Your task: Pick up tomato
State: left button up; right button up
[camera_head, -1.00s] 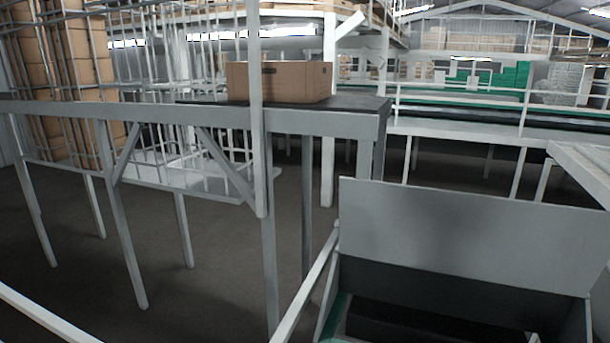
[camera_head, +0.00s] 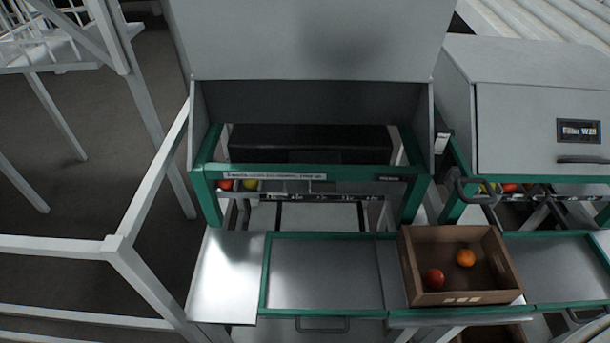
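A brown crate (camera_head: 408,268) stands on the metal bench at the lower right of the head view. Inside it lie a red tomato (camera_head: 433,279) at the front left and an orange tomato (camera_head: 465,258) nearer the middle, apart from each other. Neither of my grippers is in view.
A green-edged metal tray (camera_head: 322,275) left of the crate is empty, as is the bare bench top (camera_head: 228,275) beside it. Another green-edged tray (camera_head: 557,268) lies right of the crate. White railings (camera_head: 120,243) stand at the left. Part of another crate (camera_head: 495,334) shows below the bench.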

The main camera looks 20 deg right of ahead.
aim_at(433, 278)
jog(key=z, duration=1.65)
jog(key=l+z, duration=0.25)
jog(key=i+l+z, duration=0.1)
jog(key=l+z, duration=0.2)
